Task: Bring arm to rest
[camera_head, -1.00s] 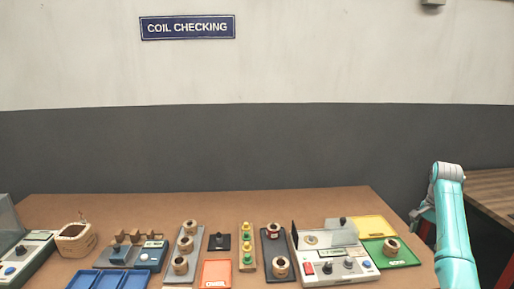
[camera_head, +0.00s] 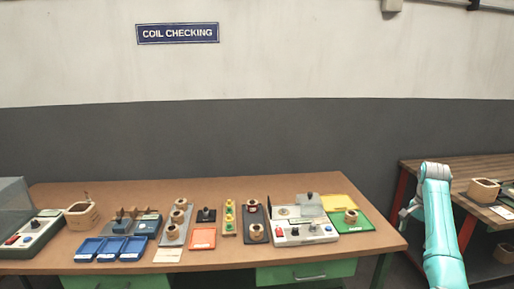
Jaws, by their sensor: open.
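My arm (camera_head: 439,225) rises at the right of the view, a teal arm bent at the top. My gripper (camera_head: 408,214) shows to the left of the arm, past the table's right edge. It is small and partly hidden by the arm, and it is open. Nothing is seen in it. It is apart from the table (camera_head: 380,240) and from the coils on it.
Coils stand on a grey board (camera_head: 165,234), a dark board (camera_head: 250,212) and a green tray (camera_head: 359,227). Testers (camera_head: 305,234), blue trays (camera_head: 110,248), an orange tray (camera_head: 202,239) and a yellow tray (camera_head: 340,201) fill the table. A second bench (camera_head: 430,163) stands right.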

